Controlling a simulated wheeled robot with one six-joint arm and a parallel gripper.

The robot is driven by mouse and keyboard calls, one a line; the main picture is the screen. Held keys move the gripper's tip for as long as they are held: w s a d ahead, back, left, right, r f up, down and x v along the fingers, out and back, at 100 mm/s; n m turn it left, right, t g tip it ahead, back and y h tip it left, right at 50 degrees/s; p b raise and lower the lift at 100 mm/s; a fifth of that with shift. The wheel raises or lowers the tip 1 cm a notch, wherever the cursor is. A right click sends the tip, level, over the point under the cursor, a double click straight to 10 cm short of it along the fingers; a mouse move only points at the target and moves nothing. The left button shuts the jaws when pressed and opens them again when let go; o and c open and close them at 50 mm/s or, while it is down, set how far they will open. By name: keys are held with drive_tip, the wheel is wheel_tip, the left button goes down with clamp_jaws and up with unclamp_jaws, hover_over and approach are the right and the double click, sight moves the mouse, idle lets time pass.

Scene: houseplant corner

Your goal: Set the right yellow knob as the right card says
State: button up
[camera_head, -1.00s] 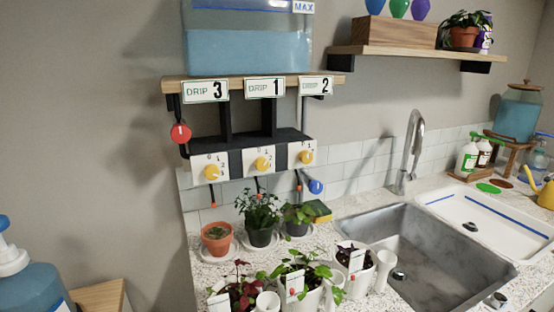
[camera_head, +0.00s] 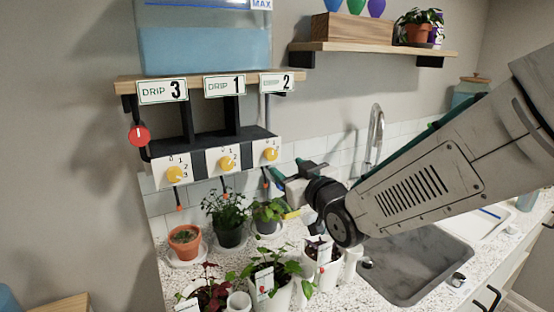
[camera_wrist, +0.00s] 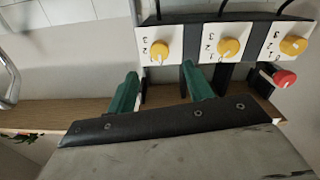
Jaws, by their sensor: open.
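The right yellow knob (camera_head: 270,154) sits on a white numbered dial plate at the right end of the black panel. The right card (camera_head: 284,82) above it reads "DRIP 2". In the upside-down wrist view the same knob (camera_wrist: 160,49) is the leftmost, with a small white mark at its lower edge; I cannot tell surely which number it points to. My gripper (camera_head: 287,187) is open and empty, to the right of and a little below the knob, apart from it. In the wrist view its green fingers (camera_wrist: 159,72) are spread just below the knob.
Two more yellow knobs, the middle (camera_head: 227,163) and left (camera_head: 175,174), sit under cards reading 1 and 3. A red round handle (camera_head: 139,134) is at the far left. Potted plants (camera_head: 229,218) stand below the panel. The sink (camera_head: 425,265) is right, partly behind my arm.

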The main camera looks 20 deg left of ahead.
sight(273, 156)
drive_tip(key=x, duration=0.7)
drive_tip(key=shift+w+a, duration=0.15)
drive_tip(key=shift+w, duration=0.05)
drive_tip(key=c, duration=1)
